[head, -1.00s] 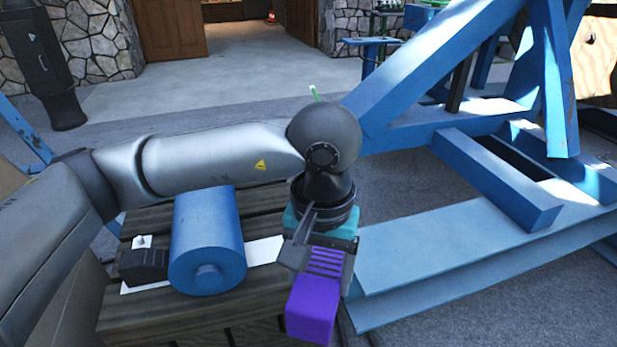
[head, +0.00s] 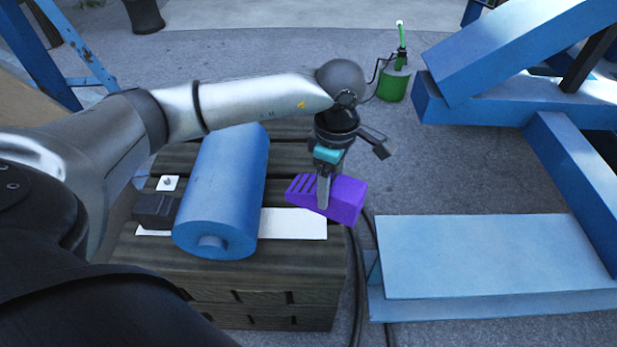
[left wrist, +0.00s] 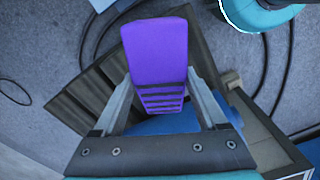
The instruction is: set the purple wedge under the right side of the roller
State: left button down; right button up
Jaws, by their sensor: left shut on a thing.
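The blue roller (head: 222,190) lies on a dark wooden pallet stack (head: 270,280), over a white strip (head: 295,223). A black wedge (head: 157,210) sits at the roller's left side. My left gripper (head: 323,195) is shut on the purple wedge (head: 343,199) and holds it to the right of the roller, apart from it, over the right end of the strip. The wedge's ridged, thinner end points left toward the roller. In the left wrist view the purple wedge (left wrist: 155,50) sits between both fingers (left wrist: 160,100). My right gripper is not in view.
A blue steel frame (head: 490,255) stands on the floor to the right. A green can (head: 393,84) stands behind my gripper. Dark cables (head: 357,290) run along the pallet's right side. Grey floor is clear behind the pallet.

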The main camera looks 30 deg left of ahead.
aim_at(309, 180)
pick_arm(q)
jog(key=a+n, duration=0.1)
jog(key=a+f+n, duration=0.1)
jog(key=a+n, duration=0.1)
jog(key=a+f+n, duration=0.1)
jog(key=shift+w+a+f+n, duration=0.1)
jog(key=shift+a+f+n, duration=0.05)
jog(key=shift+a+n, duration=0.15)
jog(key=shift+a+f+n, duration=0.2)
jog(key=shift+a+n, duration=0.1)
jog(key=shift+f, duration=0.3)
jog(key=shift+f+b, duration=1.1)
jog(key=shift+d+f+b, duration=0.1)
jog(key=shift+f+b, duration=0.65)
jog(key=shift+f, duration=0.2)
jog(key=shift+f+b, duration=0.9)
jog(key=shift+f, duration=0.2)
jog(key=shift+f+b, duration=0.55)
jog(key=shift+f, duration=0.2)
jog(key=shift+a, duration=0.25)
jog(key=shift+s+a, duration=0.45)
jog(key=shift+a, duration=0.2)
jog(key=shift+s+a, duration=0.45)
jog(key=shift+a, duration=0.2)
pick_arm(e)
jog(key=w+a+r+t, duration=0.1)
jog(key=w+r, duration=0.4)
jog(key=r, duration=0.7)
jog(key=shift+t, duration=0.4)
